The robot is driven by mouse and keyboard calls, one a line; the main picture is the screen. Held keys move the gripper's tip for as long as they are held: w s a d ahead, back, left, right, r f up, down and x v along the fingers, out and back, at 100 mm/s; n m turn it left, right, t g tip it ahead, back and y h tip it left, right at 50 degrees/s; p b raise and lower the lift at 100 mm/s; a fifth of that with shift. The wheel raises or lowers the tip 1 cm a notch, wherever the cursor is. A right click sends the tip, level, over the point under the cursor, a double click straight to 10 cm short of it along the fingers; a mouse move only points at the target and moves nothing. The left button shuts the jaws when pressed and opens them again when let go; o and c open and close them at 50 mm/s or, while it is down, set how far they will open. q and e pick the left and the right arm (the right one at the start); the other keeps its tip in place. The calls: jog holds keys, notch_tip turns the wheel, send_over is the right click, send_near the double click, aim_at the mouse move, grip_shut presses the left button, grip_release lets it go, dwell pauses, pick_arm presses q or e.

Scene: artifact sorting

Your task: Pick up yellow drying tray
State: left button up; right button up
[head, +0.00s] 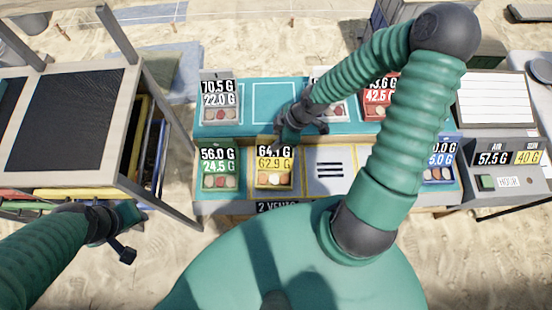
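The yellow drying tray (273,188) sits in the front row of the teal bench, with several round pieces in it and display labels reading 64.1 G and 62.9 G above them. My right gripper (287,136) is at the tray's far edge, over or just behind the labels. Its fingers are dark and small here, and I cannot tell whether they touch the tray or are closed. My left gripper (127,233) is low at the left, beside the rack and away from the tray, with its fingers apart and nothing between them.
A green tray (219,186) stands just left of the yellow one; a striped pad (330,170) lies to its right. Red and blue trays also stand on the bench (240,126). A dark-topped rack (70,115) with coloured slots is at left. A weighing station (500,160) is at right.

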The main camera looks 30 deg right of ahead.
jog(key=shift+a, duration=0.15)
grip_shut()
jog(key=shift+a, duration=0.15)
pick_arm(q)
jog(key=shift+a+f, duration=0.1)
jog(key=shift+a, duration=0.3)
jog(key=shift+d, duration=0.3)
pick_arm(e)
jog(key=shift+d, duration=0.3)
pick_arm(q)
jog(key=shift+a, duration=0.1)
pick_arm(e)
jog(key=shift+a, duration=0.1)
jog(key=shift+r, duration=0.15)
